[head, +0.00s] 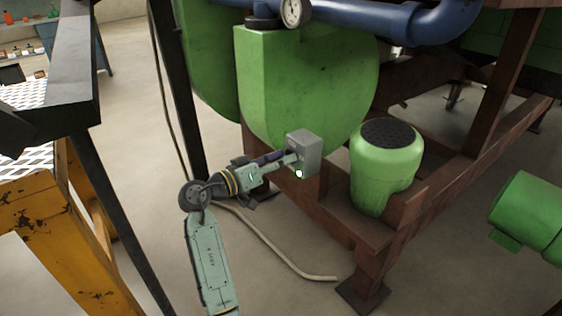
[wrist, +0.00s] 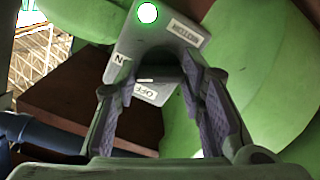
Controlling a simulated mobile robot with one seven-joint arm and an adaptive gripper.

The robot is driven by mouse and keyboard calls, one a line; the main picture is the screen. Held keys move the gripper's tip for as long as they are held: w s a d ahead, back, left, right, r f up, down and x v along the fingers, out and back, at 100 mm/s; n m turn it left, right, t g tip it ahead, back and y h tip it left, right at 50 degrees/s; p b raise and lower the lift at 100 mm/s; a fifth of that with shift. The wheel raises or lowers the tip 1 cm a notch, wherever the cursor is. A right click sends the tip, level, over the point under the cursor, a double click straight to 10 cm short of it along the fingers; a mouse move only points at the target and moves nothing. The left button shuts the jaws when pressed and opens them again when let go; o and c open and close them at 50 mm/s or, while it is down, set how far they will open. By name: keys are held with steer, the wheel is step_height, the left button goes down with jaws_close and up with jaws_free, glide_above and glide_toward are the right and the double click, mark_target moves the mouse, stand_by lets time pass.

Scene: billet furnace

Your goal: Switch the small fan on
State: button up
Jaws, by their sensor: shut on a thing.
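A grey switch box (head: 306,146) stands in front of the green casing, with a lit green lamp (head: 299,174) on it. In the wrist view the box (wrist: 187,38) shows the lit lamp (wrist: 147,13), an OFF label (wrist: 146,92) and a partly hidden label ending in N (wrist: 122,73). My gripper (head: 290,159) reaches the box from the left. In the wrist view its fingers (wrist: 166,76) are shut on the box's switch lever, which they mostly hide. I cannot tell the lever's exact position. No part is clearly marked as the small fan.
A green rounded housing with a black top (head: 388,165) stands right of the box on a rusty frame (head: 375,240). A large green casing (head: 300,85) and blue pipe (head: 370,15) are behind. A yellow stand (head: 95,240) is at left. A pale hose (head: 270,245) lies on the floor.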

steer(key=o, duration=1.1)
steer(key=shift+o, duration=0.2)
steer(key=shift+a, duration=0.1)
steer(key=v, duration=1.2)
